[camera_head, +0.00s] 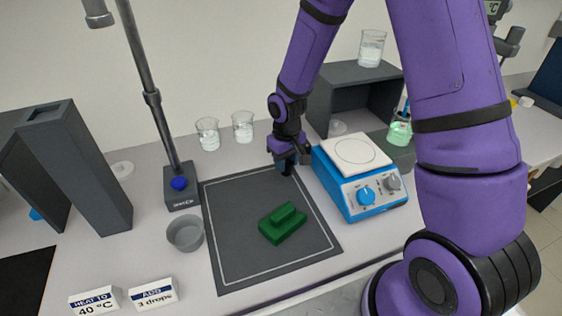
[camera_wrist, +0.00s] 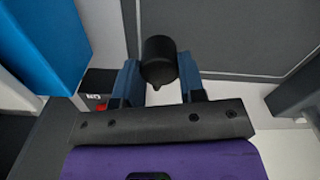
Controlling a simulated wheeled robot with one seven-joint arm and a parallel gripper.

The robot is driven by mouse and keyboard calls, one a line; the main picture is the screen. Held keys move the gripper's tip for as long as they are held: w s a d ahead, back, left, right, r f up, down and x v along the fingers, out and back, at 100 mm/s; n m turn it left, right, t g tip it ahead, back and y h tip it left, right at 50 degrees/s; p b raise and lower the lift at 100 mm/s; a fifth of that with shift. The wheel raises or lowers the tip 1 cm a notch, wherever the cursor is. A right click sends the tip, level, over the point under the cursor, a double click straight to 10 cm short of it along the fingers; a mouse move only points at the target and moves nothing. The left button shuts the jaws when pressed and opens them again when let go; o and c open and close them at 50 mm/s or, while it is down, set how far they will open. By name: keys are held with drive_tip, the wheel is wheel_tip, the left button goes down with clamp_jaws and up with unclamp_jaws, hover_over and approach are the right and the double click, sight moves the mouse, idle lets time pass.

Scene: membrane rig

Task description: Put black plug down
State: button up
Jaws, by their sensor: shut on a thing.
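The black plug (camera_wrist: 158,60) is a dark cylinder with a small pointed tip. It sits between the two fingers of my gripper (camera_wrist: 158,84) in the wrist view, and the fingers are shut on it. In the head view my gripper (camera_head: 287,163) is low at the back right edge of the dark grey mat (camera_head: 225,225), left of the blue hotplate. The plug is too small and covered to make out there. I cannot tell whether it touches the surface below.
A green block (camera_head: 282,224) lies on the mat. The blue hotplate (camera_head: 375,190) stands close right of my gripper. The mat's left part is clear.

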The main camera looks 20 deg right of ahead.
drive_tip(key=shift+s+f, duration=0.1)
drive_tip(key=shift+f, duration=0.8)
drive_tip(key=shift+f, duration=0.15)
drive_tip(key=o, duration=1.1)
drive_tip(key=s+d+r+t, duration=0.1)
drive_tip(key=s+r, duration=0.1)
drive_tip(key=r, duration=0.9)
drive_tip(key=s+d+r+t, duration=0.1)
drive_tip(key=s+d+r, duration=0.1)
drive_tip(key=r, duration=0.9)
drive_tip(key=s+d+r+m+t, duration=0.1)
drive_tip(key=s+r, duration=0.3)
drive_tip(key=s, duration=0.3)
drive_tip(key=s+d+r+m+t, duration=0.1)
drive_tip(key=s+r, duration=0.4)
drive_tip(key=s, duration=0.1)
drive_tip(key=s+d+r+m+t, duration=0.1)
drive_tip(key=s+d+r, duration=0.1)
drive_tip(key=s+r, duration=0.2)
drive_tip(key=shift+s+r, duration=0.2)
drive_tip(key=shift+s, duration=0.75)
drive_tip(key=shift+s+r, duration=0.2)
drive_tip(key=shift+s, duration=0.7)
